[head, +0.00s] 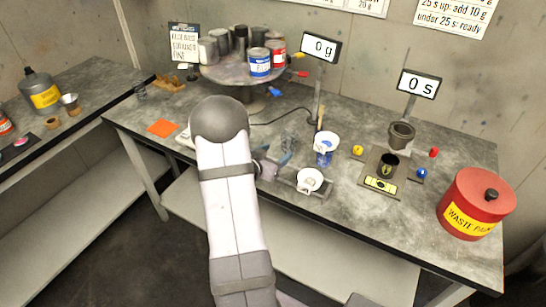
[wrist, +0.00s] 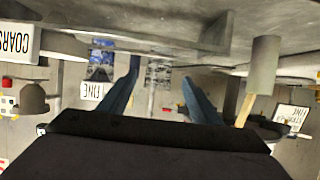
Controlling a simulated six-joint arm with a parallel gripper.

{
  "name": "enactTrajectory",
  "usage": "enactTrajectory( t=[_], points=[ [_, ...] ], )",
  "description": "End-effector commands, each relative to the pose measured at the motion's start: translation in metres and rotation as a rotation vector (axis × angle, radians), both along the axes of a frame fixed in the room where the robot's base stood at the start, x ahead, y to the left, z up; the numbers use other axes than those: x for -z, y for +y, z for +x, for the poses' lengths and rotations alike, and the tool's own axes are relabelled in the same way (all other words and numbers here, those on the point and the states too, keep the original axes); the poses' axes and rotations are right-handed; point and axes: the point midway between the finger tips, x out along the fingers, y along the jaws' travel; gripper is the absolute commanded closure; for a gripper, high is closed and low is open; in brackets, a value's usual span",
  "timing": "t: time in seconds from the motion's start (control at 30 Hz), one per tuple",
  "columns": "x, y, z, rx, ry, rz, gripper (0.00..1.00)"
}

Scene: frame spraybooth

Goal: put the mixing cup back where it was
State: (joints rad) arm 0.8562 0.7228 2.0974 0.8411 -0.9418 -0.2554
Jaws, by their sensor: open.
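A white cup with blue paint on its side (head: 325,155) stands upright on the bench, right of my gripper; it looks most like the mixing cup. A shallow white vessel (head: 309,180) sits on a dark tray in front of it. A small see-through object (head: 289,141) stands just beyond my gripper, its shape unclear. My gripper (head: 274,163) is low over the bench front, its blue fingers apart. In the wrist view the fingers (wrist: 160,97) are spread, with nothing clearly held between them. A grey, speckled patch shows beyond them; I cannot tell what it is.
A round stand of cans (head: 249,72) is at the back. A "0 g" display (head: 320,48) stands behind the cup. To the right are a dark cup (head: 388,164), a funnel-like cup on a stand (head: 401,134) and a red waste can (head: 475,204). An orange sheet (head: 162,128) lies left.

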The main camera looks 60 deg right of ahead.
Motion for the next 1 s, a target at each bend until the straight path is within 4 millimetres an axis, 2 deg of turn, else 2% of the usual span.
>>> enactTrajectory(
  t=[0.2, 0.5, 0.57, 0.67, 0.77, 0.87, 0.9, 0.97, 1.0],
  points=[
    [-0.006, 0.015, 0.000, 0.000, 0.000, -0.001, 0.42],
    [-0.007, 0.018, 0.001, -0.004, -0.001, 0.003, 0.42],
    [-0.007, 0.021, 0.007, -0.020, -0.004, 0.011, 0.42],
    [-0.007, 0.033, 0.029, -0.085, -0.019, 0.046, 0.42],
    [-0.006, 0.061, 0.065, -0.203, -0.035, 0.114, 0.42],
    [-0.005, 0.109, 0.110, -0.369, -0.041, 0.216, 0.42],
    [-0.005, 0.134, 0.128, -0.449, -0.036, 0.265, 0.42],
    [-0.004, 0.179, 0.151, -0.576, -0.016, 0.346, 0.42],
    [-0.004, 0.214, 0.162, -0.665, 0.008, 0.405, 0.42]
  ],
)
